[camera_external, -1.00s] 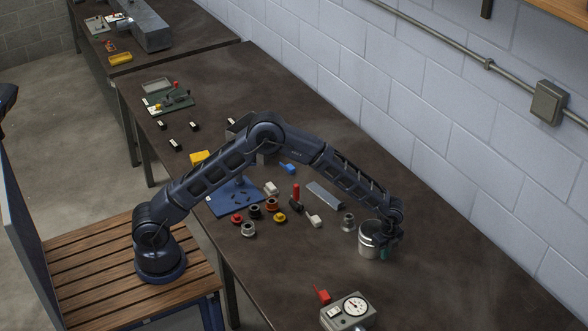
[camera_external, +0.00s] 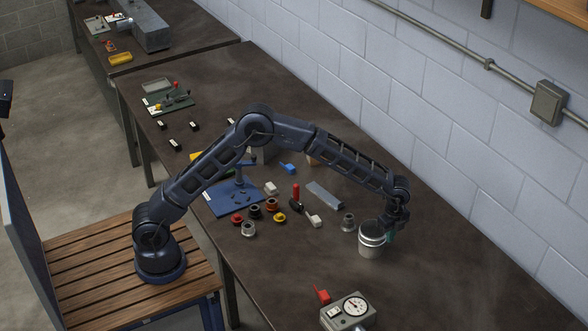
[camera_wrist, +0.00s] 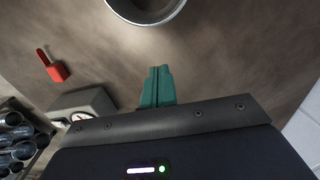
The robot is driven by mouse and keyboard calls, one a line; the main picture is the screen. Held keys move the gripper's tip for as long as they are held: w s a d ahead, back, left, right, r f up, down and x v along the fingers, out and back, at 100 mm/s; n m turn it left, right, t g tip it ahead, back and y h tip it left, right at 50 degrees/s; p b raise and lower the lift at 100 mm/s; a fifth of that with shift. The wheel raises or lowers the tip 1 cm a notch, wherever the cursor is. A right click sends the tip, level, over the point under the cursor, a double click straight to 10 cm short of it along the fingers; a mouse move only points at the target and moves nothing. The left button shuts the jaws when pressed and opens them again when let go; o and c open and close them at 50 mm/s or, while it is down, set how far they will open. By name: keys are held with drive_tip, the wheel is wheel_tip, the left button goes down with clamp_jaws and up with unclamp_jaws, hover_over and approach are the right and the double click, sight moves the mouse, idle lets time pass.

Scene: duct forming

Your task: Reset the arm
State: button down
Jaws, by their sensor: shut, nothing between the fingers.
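My gripper (camera_external: 390,236) is at the end of my outstretched arm, low over the right part of the dark workbench (camera_external: 440,265). In the wrist view its teal fingers (camera_wrist: 158,86) are together with nothing between them. A silver metal can (camera_external: 370,243) stands upright on the bench, just left of and in front of the gripper. Its round rim (camera_wrist: 148,18) shows at the top of the wrist view, apart from the fingertips.
A gauge box (camera_external: 348,311) and a red-handled item (camera_external: 322,295) sit at the front edge. Several spools (camera_external: 256,212), a grey bar (camera_external: 324,195) and a blue board (camera_external: 222,204) lie left of the can. A block wall (camera_external: 450,130) runs behind. The right bench is clear.

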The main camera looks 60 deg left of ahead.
drive_tip(key=s+a+r+n+t, duration=0.1)
drive_tip(key=s+a+r+n, duration=0.3)
drive_tip(key=s+a+r, duration=0.7)
drive_tip(key=s+a+r+n+t, duration=0.1)
drive_tip(key=s+a+r+n, duration=0.4)
drive_tip(key=a+r, duration=0.85)
drive_tip(key=s+a+r+n+t, duration=0.1)
drive_tip(key=s+a+n, duration=0.1)
drive_tip(key=s+a, duration=0.5)
drive_tip(key=s+a+r+n, duration=0.1)
drive_tip(key=s+a+n, duration=0.1)
drive_tip(key=s+a, duration=0.5)
drive_tip(key=s+a+f+n, duration=0.2)
drive_tip(key=s, duration=0.7)
drive_tip(key=s+a+f+n+t, duration=0.1)
drive_tip(key=s+a+f+n, duration=0.1)
drive_tip(key=s, duration=0.7)
drive_tip(key=shift+a+f+n+t, duration=0.25)
drive_tip(key=shift+f+n+t, duration=0.05)
drive_tip(key=shift+f+n, duration=0.25)
